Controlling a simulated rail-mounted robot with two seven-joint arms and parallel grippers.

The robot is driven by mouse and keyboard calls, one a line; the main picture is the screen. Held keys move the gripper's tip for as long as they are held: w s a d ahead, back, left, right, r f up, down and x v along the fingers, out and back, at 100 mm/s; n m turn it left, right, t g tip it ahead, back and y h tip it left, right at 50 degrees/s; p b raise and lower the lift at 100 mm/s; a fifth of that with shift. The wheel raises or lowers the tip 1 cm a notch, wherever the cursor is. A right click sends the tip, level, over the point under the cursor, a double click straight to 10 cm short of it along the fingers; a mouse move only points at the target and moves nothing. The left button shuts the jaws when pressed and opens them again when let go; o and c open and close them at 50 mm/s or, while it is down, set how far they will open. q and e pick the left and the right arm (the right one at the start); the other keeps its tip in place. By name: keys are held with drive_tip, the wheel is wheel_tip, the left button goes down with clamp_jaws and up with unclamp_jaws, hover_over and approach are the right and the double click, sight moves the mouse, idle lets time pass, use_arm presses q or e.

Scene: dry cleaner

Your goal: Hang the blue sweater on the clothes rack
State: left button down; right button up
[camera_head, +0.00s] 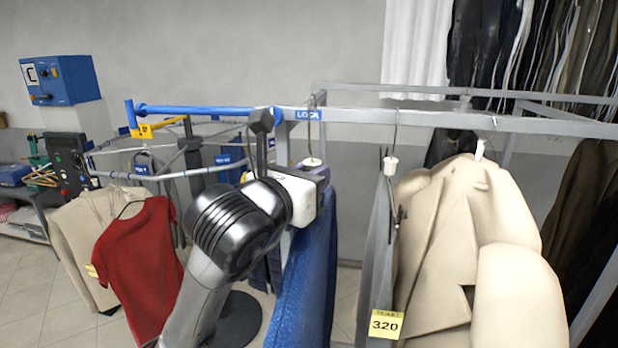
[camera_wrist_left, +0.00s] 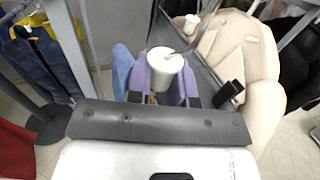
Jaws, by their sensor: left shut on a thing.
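The blue sweater (camera_head: 308,285) hangs below my left gripper (camera_head: 314,170) in the head view, partly hidden by my arm. A bit of blue cloth (camera_wrist_left: 122,65) shows in the left wrist view. My left gripper (camera_wrist_left: 164,82) is shut on the white knob of the sweater's hanger (camera_wrist_left: 165,68), with a purple finger on each side. The hanger's thin hook rises to the grey rail of the clothes rack (camera_head: 450,121), near its left end. I cannot tell whether the rail bears the hook. My right gripper is not in view.
A grey garment (camera_head: 375,265) with a yellow 320 tag and a beige coat (camera_head: 465,240) hang right of the sweater. A blue bar (camera_head: 195,111) joins the rail at left. A red shirt (camera_head: 140,260) hangs on the curved conveyor rail. A narrow gap separates sweater and grey garment.

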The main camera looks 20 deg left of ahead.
use_arm(q)
drive_tip(key=shift+w+a+r+p, duration=0.15)
drive_tip(key=shift+w+p, duration=0.15)
drive_tip(key=shift+w, duration=0.45)
drive_tip(key=shift+w+a+f+p, duration=0.1)
drive_tip(key=shift+w+a+p, duration=0.15)
drive_tip(key=shift+w, duration=0.45)
drive_tip(key=shift+w+a+r+p, duration=0.1)
drive_tip(key=shift+w+p, duration=0.2)
drive_tip(key=shift+w, duration=0.45)
drive_tip(key=shift+w+a+p, duration=0.15)
drive_tip(key=shift+w+p, duration=0.4)
drive_tip(key=shift+w, duration=0.2)
drive_tip(key=shift+w, duration=0.1)
drive_tip(key=shift+w, duration=0.1)
drive_tip(key=shift+w+a, duration=0.2)
drive_tip(key=shift+w, duration=0.45)
drive_tip(key=shift+w, duration=0.1)
